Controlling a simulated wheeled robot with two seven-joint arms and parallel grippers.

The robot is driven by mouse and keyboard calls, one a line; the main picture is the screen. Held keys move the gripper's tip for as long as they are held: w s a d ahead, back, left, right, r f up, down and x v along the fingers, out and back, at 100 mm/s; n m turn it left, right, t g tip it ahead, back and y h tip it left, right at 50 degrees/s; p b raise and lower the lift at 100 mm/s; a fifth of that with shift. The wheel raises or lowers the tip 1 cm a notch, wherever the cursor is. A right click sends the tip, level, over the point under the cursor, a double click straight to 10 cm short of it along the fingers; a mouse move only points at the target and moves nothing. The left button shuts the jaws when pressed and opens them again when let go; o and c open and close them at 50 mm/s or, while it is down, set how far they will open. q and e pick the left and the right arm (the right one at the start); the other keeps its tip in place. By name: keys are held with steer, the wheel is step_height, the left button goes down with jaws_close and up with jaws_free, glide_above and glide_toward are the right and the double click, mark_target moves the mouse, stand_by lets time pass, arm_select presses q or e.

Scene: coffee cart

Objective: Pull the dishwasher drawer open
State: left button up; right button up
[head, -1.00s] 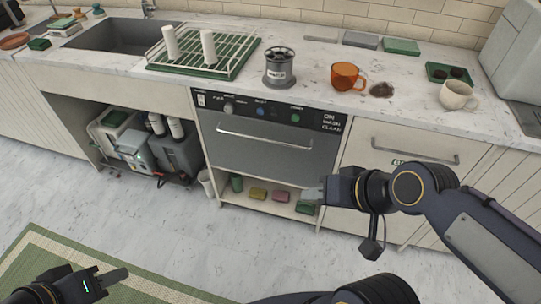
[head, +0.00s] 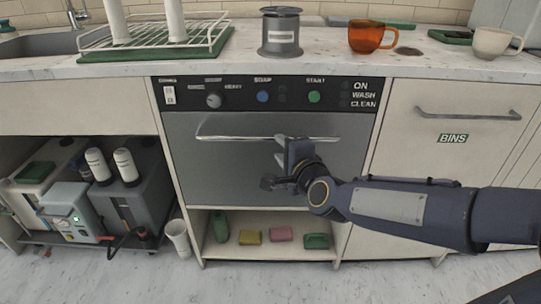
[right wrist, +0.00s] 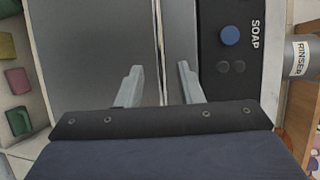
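The dishwasher drawer (head: 225,165) is a grey metal front under a black control panel, and it looks shut. Its long horizontal bar handle (head: 235,138) runs across the upper part of the front. My right gripper (head: 281,150) is at the right half of the handle, with its fingertips close to the bar. In the right wrist view the two fingers (right wrist: 160,84) are spread apart, and the handle (right wrist: 158,40) runs between them in line with the gap. I cannot tell whether either finger touches the bar. My left gripper is out of view.
The control panel (head: 330,95) sits above the drawer, under the counter edge. An open shelf (head: 235,254) with sponges lies below. A bins drawer (head: 425,150) is at the right. Machines (head: 60,205) and a white cup (head: 177,238) stand at the left.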

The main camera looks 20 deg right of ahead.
mark_target(271, 140)
steer(key=b+x, duration=0.1)
steer(key=x, duration=0.6)
steer(key=shift+w+b, duration=0.3)
steer(key=shift+b, duration=0.05)
jaws_close()
